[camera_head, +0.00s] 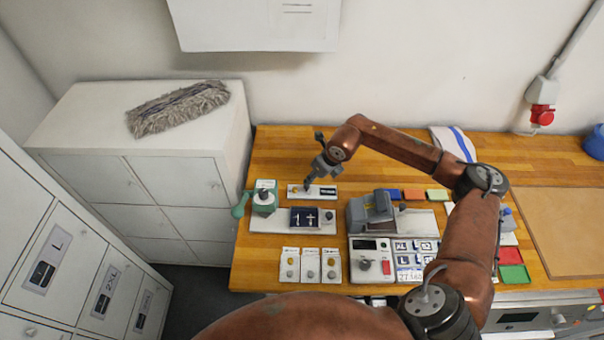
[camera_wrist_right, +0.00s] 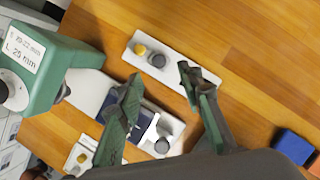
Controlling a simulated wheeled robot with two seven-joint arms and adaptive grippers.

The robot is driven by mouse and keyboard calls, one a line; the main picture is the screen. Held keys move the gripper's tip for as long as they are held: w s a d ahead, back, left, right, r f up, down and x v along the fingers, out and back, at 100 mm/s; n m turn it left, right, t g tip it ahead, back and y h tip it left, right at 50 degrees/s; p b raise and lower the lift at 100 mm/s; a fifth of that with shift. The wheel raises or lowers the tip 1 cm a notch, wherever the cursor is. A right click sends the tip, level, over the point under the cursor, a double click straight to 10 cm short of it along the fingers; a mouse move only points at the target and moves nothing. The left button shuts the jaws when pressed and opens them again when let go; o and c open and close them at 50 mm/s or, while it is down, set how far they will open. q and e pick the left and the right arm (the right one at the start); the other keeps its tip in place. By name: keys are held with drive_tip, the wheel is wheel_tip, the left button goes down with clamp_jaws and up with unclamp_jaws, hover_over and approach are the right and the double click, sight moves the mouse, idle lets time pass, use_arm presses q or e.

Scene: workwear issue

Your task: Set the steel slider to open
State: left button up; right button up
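A white plate (camera_head: 318,196) lies on the wooden bench with a black label at its right end. In the right wrist view the plate (camera_wrist_right: 205,83) carries a brass-coloured knob (camera_wrist_right: 139,49) and a grey, steel-looking knob (camera_wrist_right: 158,60) side by side. I cannot read the label, so the slider's setting is unclear. My right gripper (camera_head: 309,181) hangs over this plate. In the right wrist view the right gripper (camera_wrist_right: 158,78) is open and empty, with the grey knob between its fingertips in the picture; contact is not visible. My left gripper is not in view.
A green device (camera_head: 264,198) stands left of the plate. A dark-topped press (camera_head: 304,217) lies just in front. Several small knobbed cards (camera_head: 310,265), a grey machine (camera_head: 370,210) and a control box (camera_head: 370,262) crowd the bench. The wood behind the plate is clear.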

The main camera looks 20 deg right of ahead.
sight(310, 193)
drive_tip(key=x, duration=0.4)
drive_tip(key=shift+a+f+p, duration=0.15)
drive_tip(key=shift+f+p, duration=0.2)
drive_tip(key=shift+x, duration=1.15)
drive_tip(key=shift+f, duration=0.2)
drive_tip(key=c, duration=0.5)
clamp_jaws()
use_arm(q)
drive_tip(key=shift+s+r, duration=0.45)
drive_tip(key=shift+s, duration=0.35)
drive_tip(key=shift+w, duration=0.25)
